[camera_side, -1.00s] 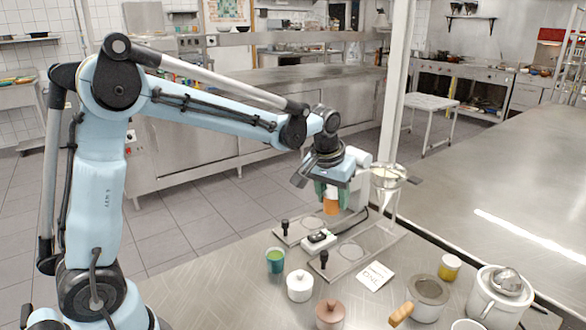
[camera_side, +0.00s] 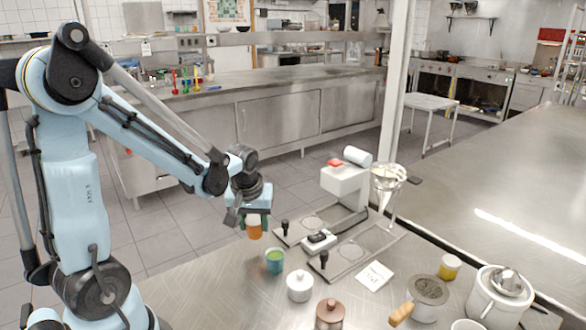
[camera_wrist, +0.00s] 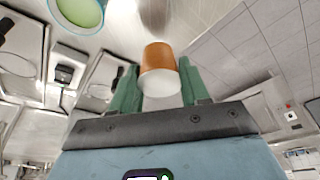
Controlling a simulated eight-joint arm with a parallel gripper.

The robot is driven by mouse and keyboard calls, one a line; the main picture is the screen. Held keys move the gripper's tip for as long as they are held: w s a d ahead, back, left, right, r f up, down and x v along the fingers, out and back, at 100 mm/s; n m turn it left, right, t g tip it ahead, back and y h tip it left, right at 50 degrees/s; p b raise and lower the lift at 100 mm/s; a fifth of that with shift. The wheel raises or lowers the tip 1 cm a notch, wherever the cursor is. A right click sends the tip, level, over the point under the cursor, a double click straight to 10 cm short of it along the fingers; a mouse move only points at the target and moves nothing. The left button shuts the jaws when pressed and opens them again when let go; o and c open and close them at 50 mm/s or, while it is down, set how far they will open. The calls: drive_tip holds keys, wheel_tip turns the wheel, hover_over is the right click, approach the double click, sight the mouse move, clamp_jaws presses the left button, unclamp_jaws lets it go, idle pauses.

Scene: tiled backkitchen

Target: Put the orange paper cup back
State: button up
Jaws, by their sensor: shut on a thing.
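The orange paper cup (camera_side: 254,231) is held between the green fingers of my gripper (camera_side: 255,220), above the table's left edge. In the wrist view the cup (camera_wrist: 160,70) shows an orange wall and a pale end, with a green finger of my gripper (camera_wrist: 160,88) on each side. The teal cup with green inside (camera_side: 275,262) stands on the table below and slightly right of the held cup. In the wrist view this cup (camera_wrist: 76,14) is at the upper left, apart from the orange one.
A machine (camera_side: 345,183) with metal plates and black-knobbed levers stands right of my gripper, beside a funnel stand (camera_side: 388,180). A white lidded jar (camera_side: 299,287), a brown lidded jar (camera_side: 330,314) and a card (camera_side: 375,275) are in front. Bare table lies left of the white jar.

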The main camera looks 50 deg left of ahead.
sight(255, 232)
drive_tip(key=shift+f, duration=1.65)
drive_tip(key=shift+f, duration=0.2)
drive_tip(key=o, duration=1.5)
drive_tip(key=shift+o, duration=0.2)
drive_tip(key=shift+r, duration=0.1)
drive_tip(key=shift+r, duration=3.45)
